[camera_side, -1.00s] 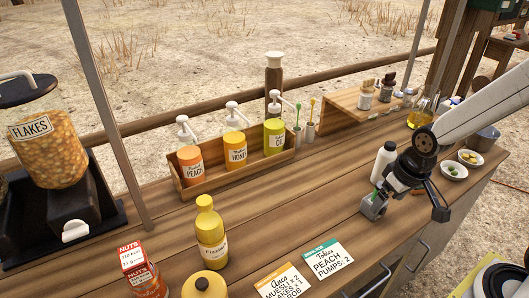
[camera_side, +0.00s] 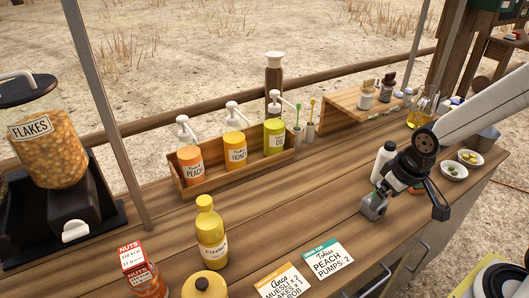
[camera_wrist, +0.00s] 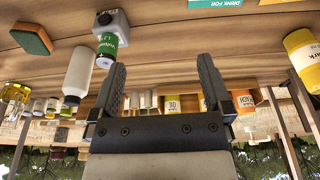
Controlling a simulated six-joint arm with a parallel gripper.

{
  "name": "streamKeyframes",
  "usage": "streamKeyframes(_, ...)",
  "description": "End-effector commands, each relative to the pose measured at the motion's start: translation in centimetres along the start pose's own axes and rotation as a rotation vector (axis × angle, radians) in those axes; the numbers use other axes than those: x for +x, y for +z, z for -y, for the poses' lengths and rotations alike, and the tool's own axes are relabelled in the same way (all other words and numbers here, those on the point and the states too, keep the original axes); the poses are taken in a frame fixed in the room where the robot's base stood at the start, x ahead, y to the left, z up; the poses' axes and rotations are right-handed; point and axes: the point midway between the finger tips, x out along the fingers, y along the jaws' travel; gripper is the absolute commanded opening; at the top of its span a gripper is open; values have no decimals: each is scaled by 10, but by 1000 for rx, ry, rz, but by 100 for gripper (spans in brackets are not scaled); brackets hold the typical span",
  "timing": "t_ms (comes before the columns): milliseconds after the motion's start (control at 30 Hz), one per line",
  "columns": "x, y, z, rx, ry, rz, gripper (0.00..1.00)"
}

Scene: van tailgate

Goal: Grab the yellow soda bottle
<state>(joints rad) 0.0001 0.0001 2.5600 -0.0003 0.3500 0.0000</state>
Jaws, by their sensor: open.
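The yellow soda bottle (camera_side: 212,240) stands upright on the wooden counter at lower centre of the side view, with a white label. A yellow bottle with a partly cut-off label (camera_wrist: 303,58) shows at the right edge of the wrist view; I cannot tell for sure that it is the same one. My gripper (camera_side: 413,202) is over the right part of the counter, well to the right of the soda bottle and apart from it. In the wrist view its two fingers (camera_wrist: 162,78) are spread, with nothing held between them.
A wooden rack of pump bottles (camera_side: 237,165) is behind the soda bottle. A round yellow-topped container (camera_side: 205,284) and a nuts jar (camera_side: 146,278) are close to it. Order cards (camera_side: 327,261) lie to its right.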

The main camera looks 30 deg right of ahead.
Motion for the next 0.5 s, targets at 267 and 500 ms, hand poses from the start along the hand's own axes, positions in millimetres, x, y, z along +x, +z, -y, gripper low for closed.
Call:
streamKeyframes(267,3,-6,3,-15,-1,-19,100)
streamKeyframes(500,18,-36,23,-100,-14,-136,100)
